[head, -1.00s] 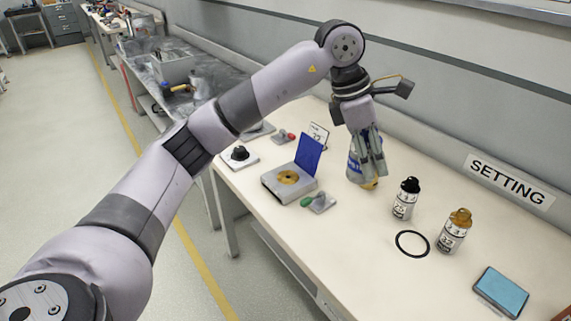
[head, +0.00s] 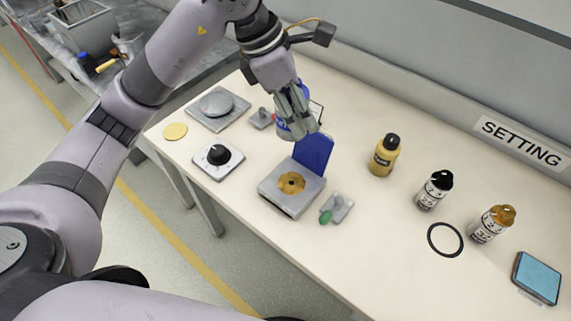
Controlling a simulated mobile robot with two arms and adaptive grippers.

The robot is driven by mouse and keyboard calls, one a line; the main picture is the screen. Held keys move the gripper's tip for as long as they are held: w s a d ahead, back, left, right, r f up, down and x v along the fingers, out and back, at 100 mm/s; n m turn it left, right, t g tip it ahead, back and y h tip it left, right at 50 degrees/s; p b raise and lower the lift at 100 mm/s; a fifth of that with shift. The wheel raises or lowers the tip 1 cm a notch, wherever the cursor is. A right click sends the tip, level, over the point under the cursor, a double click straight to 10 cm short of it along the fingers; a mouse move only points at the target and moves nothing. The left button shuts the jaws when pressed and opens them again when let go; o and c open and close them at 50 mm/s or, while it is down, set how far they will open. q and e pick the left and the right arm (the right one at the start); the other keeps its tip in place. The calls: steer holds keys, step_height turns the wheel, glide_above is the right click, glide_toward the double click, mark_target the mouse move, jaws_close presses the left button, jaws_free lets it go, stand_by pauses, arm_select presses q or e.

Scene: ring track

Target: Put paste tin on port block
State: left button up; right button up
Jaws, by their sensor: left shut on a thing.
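My left gripper (head: 298,122) is shut on a blue and white tin (head: 282,129), which I take for the paste tin. The fingers hide much of it. It shows just behind the raised blue flap (head: 315,152) of a grey block with a brass ring and a dark centre hole (head: 279,203), which I take for the port block. The tin appears held above the table, apart from the block's ring; its exact height is hard to tell. My right gripper is not in view.
A black knob plate (head: 208,171), a grey plate with a round disc (head: 218,121) and a yellow disc (head: 175,131) lie left. A green-tipped switch (head: 337,208) sits beside the block. A yellow bottle (head: 384,158), two labelled bottles, a black ring (head: 445,252) and a blue-topped box (head: 537,277) stand right.

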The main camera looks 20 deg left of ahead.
arm_select(q)
steer(key=f, duration=0.7)
steer(key=shift+s+d+f+p, duration=0.1)
steer(key=shift+s+d+p, duration=0.05)
steer(key=shift+s+p, duration=0.15)
steer(key=f, duration=0.6)
steer(key=shift+w+f, duration=0.2)
steer(key=shift+f, duration=0.1)
steer(key=shift+f+p, duration=0.3)
steer(key=shift+f, duration=0.2)
step_height(320, 180, down, 3)
steer(key=shift+f, duration=0.2)
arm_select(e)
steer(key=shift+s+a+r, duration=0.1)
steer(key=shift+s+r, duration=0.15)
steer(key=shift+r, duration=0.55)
arm_select(q)
steer(key=shift+f, duration=0.1)
steer(key=o, duration=1.3)
steer(key=shift+c, duration=0.2)
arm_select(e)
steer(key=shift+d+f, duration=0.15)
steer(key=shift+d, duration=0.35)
